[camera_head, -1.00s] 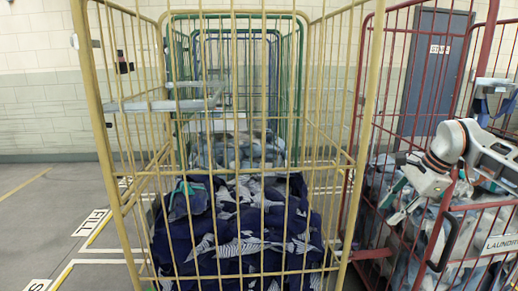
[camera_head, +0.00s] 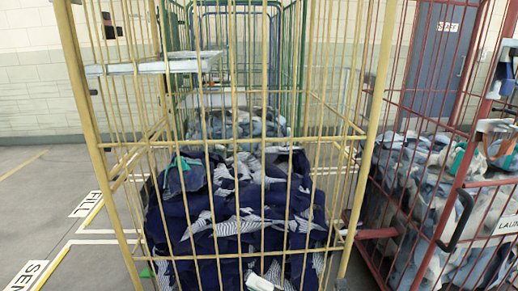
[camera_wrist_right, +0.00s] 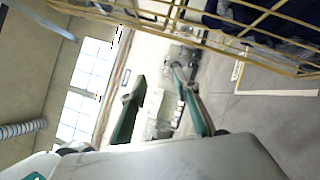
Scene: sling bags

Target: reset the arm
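My left gripper is not in view. Navy sling bags with white stripes (camera_head: 250,215) lie heaped in the yellow cage (camera_head: 375,120), straight ahead in the head view.
A red cage (camera_head: 452,225) with pale blue and grey cloth stands at the right. Green and blue cages (camera_head: 240,8) stand behind the yellow one. A metal shelf (camera_head: 150,67) spans the yellow cage's upper left. The floor at left (camera_head: 50,210) is clear.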

